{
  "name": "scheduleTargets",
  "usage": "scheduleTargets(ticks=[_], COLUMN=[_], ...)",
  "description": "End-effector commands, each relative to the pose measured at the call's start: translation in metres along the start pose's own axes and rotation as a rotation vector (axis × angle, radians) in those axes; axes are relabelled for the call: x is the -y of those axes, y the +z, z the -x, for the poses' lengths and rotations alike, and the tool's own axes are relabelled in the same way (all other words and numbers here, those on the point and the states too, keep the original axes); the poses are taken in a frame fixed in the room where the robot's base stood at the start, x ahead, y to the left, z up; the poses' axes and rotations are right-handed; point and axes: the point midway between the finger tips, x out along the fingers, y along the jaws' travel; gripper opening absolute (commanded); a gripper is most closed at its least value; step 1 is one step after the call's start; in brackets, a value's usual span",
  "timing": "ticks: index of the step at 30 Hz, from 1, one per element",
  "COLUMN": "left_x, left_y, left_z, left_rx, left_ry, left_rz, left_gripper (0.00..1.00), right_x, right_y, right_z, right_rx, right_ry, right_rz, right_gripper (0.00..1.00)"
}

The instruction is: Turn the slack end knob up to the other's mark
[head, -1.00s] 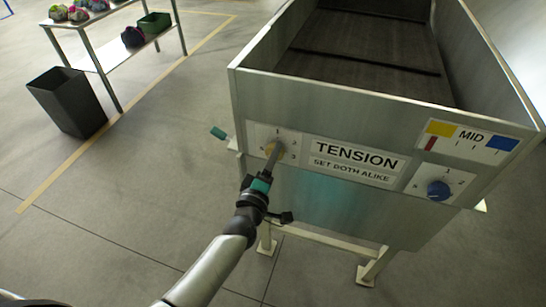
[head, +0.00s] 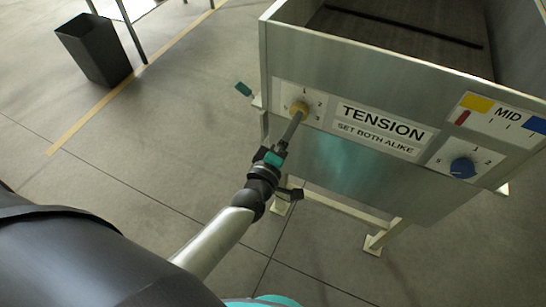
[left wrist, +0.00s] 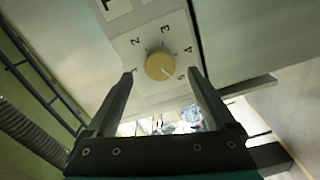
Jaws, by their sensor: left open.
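The yellow knob (head: 299,107) is on the left dial plate of the metal bin's front panel. In the left wrist view, the yellow knob (left wrist: 159,66) has a pale line toward its lower edge, on the side of the 5; the exact reading is hard to tell. My left gripper (head: 297,121) is at this knob. In the left wrist view, the open left gripper (left wrist: 161,73) has one fingertip on each side of the knob, with gaps showing. The blue knob (head: 462,168) is on the right dial plate; its mark is too small to read. My right gripper is out of view.
The TENSION label (head: 382,123), reading "set both alike", lies between the dials. A black bin (head: 93,50) stands on the floor at upper left. The floor before the panel is clear.

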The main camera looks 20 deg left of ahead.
Motion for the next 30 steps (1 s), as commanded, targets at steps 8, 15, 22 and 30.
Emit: scheduleTargets(ticks=[8, 15, 22, 30], left_x=[0.001, 0.001, 0.000, 0.000], left_y=[0.000, 0.000, 0.000, 0.000], left_z=[0.053, 0.090, 0.107, 0.109], left_rx=[0.001, 0.002, 0.001, 0.001], left_ry=[-0.002, -0.002, 0.000, 0.001], left_rz=[-0.001, -0.001, 0.000, 0.000], left_gripper=[0.88, 0.88, 0.88, 0.88], right_x=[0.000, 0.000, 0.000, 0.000], right_y=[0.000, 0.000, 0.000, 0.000], right_z=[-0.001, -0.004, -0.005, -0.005], right_rx=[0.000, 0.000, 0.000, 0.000], right_ry=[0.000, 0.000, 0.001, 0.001], right_rz=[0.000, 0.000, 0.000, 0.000], right_gripper=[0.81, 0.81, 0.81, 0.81])
